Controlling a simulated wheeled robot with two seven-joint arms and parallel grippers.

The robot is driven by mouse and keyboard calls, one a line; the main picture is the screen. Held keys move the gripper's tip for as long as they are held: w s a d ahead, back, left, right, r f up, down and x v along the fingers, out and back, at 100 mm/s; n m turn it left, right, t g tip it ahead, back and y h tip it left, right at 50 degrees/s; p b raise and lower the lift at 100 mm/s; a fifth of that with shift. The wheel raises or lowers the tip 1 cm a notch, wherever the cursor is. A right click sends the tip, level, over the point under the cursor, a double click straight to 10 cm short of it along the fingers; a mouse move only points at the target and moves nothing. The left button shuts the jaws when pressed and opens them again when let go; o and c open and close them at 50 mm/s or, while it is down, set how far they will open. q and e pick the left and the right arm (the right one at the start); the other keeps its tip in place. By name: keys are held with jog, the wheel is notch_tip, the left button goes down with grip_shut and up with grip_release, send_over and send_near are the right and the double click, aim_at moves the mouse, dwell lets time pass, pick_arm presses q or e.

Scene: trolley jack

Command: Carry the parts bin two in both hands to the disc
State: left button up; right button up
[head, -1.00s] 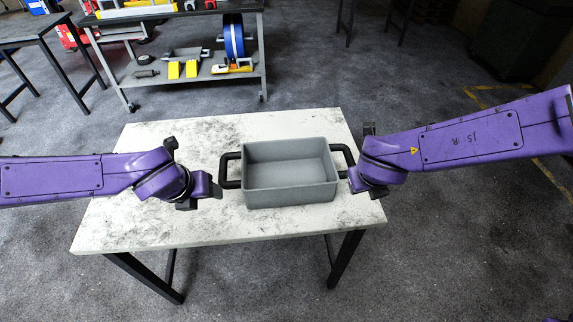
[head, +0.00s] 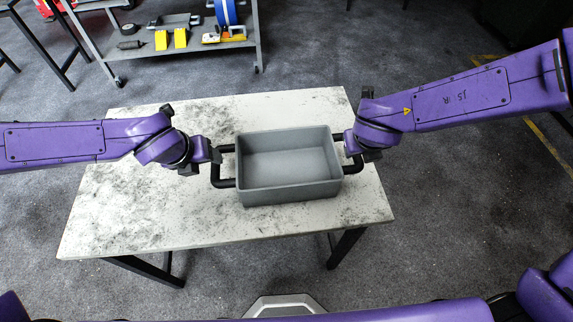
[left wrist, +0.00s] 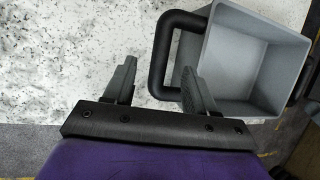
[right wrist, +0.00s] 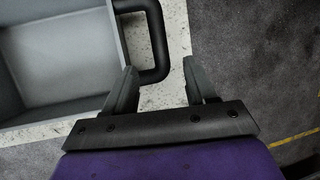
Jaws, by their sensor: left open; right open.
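The parts bin (head: 290,190) is a grey open box, empty, with a black loop handle on each side. It sits on the white worn table (head: 130,215). My left gripper (head: 217,155) is at the left handle (head: 222,183) in the head view. In the left wrist view its fingers (left wrist: 155,80) are spread, one near the handle's lower bar (left wrist: 165,92). My right gripper (head: 350,145) is at the right handle (head: 355,165). In the right wrist view its fingers (right wrist: 162,82) are spread, with the handle (right wrist: 157,40) close by the left finger. No disc can be made out.
A grey trolley (head: 190,48) at the back left holds yellow blocks (head: 170,39) and a blue reel (head: 227,12). A dark table frame (head: 40,45) stands at far left. The grey floor (head: 440,220) is clear to the right.

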aim_at(218, 166)
pick_arm(q)
jog(key=x, duration=0.9)
jog(key=shift+w+f, duration=0.1)
jog(key=shift+w, duration=0.05)
pick_arm(e)
jog(key=x, duration=0.9)
jog(key=shift+w, duration=0.15)
pick_arm(q)
grip_shut()
pick_arm(e)
grip_shut()
